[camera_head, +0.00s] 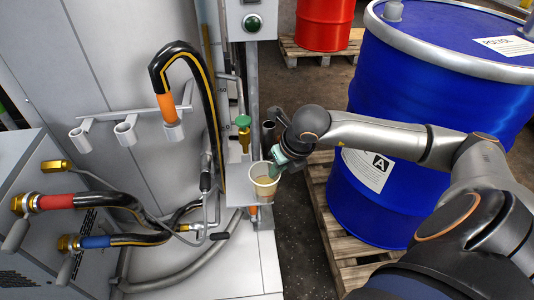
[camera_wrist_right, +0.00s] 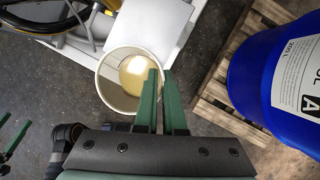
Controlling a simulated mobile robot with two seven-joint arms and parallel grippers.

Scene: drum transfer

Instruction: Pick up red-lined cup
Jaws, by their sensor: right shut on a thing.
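A pale cup (camera_head: 265,186) with yellowish liquid inside is at the front of the small white shelf, below the green-topped valve. It also shows in the wrist view (camera_wrist_right: 106,92), seen from above with its open mouth up. No red line can be made out on it. My right gripper (camera_head: 277,163) reaches it from the right. Its green fingers (camera_wrist_right: 160,80) are shut on the cup's wall, one inside the rim and one outside. I cannot tell whether the cup's base touches the shelf.
A white shelf (camera_head: 238,192) sits beside the cup, with a brass valve (camera_head: 243,135) above. A large blue drum (camera_head: 380,212) stands on a wooden pallet (camera_head: 345,262) at right. Hoses, including a black one (camera_head: 207,90), hang at left. A red drum (camera_head: 322,25) stands behind.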

